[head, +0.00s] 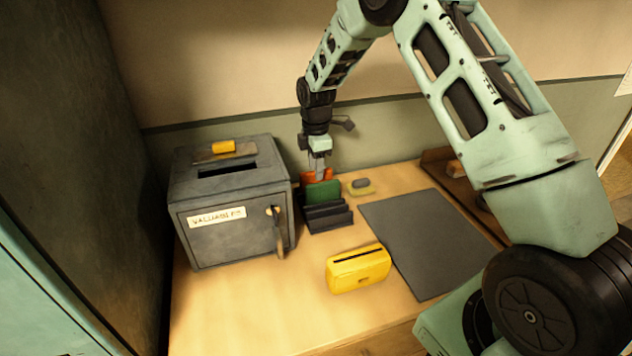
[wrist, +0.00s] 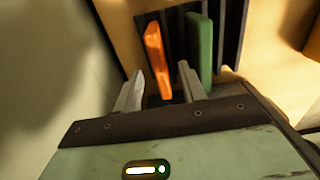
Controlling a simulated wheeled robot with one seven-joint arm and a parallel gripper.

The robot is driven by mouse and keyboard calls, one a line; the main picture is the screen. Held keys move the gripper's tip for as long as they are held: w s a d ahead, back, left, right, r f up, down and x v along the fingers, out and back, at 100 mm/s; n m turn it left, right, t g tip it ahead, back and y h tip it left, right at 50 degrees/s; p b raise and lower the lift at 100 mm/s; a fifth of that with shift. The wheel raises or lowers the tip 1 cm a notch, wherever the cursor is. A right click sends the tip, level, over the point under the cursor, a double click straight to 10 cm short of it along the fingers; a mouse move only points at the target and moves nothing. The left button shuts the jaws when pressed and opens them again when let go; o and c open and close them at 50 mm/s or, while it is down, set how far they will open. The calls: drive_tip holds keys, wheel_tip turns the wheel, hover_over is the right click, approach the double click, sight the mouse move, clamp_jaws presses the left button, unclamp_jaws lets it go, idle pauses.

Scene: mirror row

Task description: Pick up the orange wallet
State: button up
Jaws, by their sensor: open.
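The orange wallet (head: 307,177) stands upright on edge in a black slotted rack (head: 330,220), behind a green wallet (head: 322,193). The green one hides much of it in the head view. In the wrist view the orange wallet (wrist: 156,55) and the green wallet (wrist: 200,45) stand apart in separate slots. My gripper (head: 317,173) points down at the rack's back end. In the wrist view its open fingers (wrist: 159,74) are on either side of the orange wallet's near end. I cannot tell whether they touch it.
A grey metal box (head: 230,232) with a top slot stands left of the rack. A yellow slotted box (head: 358,270) is in front, and a dark mat (head: 425,240) lies to the right. A small yellowish pad (head: 362,187) lies just right of the rack. The wall is close behind.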

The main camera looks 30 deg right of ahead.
drive_tip(key=shift+f+p, duration=0.85)
drive_tip(key=shift+f, duration=1.45)
clamp_jaws()
drive_tip(key=shift+r, duration=0.15)
